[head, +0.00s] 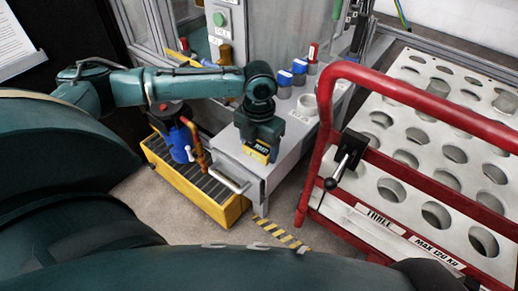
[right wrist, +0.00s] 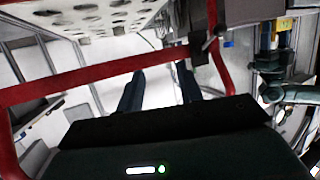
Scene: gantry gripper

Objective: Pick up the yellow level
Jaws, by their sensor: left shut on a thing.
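The yellow level (head: 257,153), a small yellow block with a dark label, shows under my left gripper (head: 259,142) in the head view. My left gripper points down over the grey bench top and is shut on the level; the jaws hide its upper part. I cannot tell whether the level touches the bench. My right gripper (right wrist: 158,88) shows in the right wrist view with its two dark fingers apart and nothing between them, close to a red rail.
A red-framed trolley (head: 326,130) with a white perforated top stands at the right. A yellow crate (head: 236,210) with a blue bottle-like thing (head: 180,143) stands left of the grey bench (head: 285,155).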

